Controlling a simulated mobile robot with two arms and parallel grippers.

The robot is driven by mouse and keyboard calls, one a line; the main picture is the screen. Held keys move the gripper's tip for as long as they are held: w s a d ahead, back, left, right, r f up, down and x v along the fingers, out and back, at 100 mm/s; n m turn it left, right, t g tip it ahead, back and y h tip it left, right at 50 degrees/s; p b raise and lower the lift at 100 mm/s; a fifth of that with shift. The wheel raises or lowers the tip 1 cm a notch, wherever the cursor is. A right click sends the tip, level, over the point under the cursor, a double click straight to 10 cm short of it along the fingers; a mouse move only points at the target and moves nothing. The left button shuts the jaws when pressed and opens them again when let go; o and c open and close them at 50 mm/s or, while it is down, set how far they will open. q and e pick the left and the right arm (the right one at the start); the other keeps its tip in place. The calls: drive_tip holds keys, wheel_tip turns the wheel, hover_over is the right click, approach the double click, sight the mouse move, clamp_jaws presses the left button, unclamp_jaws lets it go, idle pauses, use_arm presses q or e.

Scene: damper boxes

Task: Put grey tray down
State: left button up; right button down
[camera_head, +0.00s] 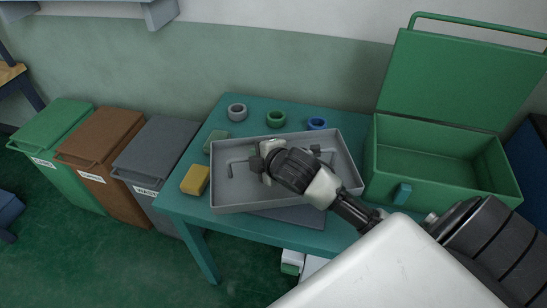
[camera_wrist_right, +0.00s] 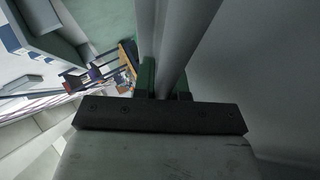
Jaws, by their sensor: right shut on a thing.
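The grey tray (camera_head: 225,202) is a shallow rectangular box over the middle of the teal table (camera_head: 262,225), close to level. My right gripper (camera_head: 262,162) reaches over the tray from the right and is shut on a part of it. The wrist view shows a grey piece of the tray (camera_wrist_right: 172,45) between the green fingertips (camera_wrist_right: 165,80). Thin hook-shaped dark pieces (camera_head: 237,165) show inside the tray; my gripper hides part of the inside. I cannot tell for sure whether the tray's underside touches the table. My left gripper is out of view.
A yellow block (camera_head: 195,180) and a green block (camera_head: 215,142) lie left of the tray. Grey (camera_head: 237,112), green (camera_head: 276,119) and blue (camera_head: 317,124) rings stand behind it. An open green box (camera_head: 440,165) is at the right. Lidded bins (camera_head: 150,165) stand left of the table.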

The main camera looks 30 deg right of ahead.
drive_tip(key=w+d, duration=0.1)
drive_tip(key=w, duration=0.1)
drive_tip(key=w+d+f+b, duration=0.1)
drive_tip(key=w+d, duration=0.1)
drive_tip(key=shift+d, duration=0.1)
drive_tip(key=shift+w+d+f, duration=0.2)
drive_tip(key=shift+d+f, duration=0.15)
drive_tip(key=shift+f, duration=0.1)
wheel_tip(320, 180, down, 4)
drive_tip(key=shift+f, duration=0.85)
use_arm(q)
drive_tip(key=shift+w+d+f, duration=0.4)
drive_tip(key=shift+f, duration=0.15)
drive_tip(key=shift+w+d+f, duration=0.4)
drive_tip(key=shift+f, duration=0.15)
use_arm(e)
drive_tip(key=shift+f, duration=1.6)
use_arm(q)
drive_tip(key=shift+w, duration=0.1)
use_arm(e)
drive_tip(key=c, duration=1.2)
unclamp_jaws()
drive_tip(key=shift+f, duration=0.1)
drive_tip(key=shift+o, duration=0.2)
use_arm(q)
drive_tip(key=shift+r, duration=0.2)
use_arm(e)
drive_tip(key=v, duration=1.2)
drive_tip(key=shift+a, duration=0.1)
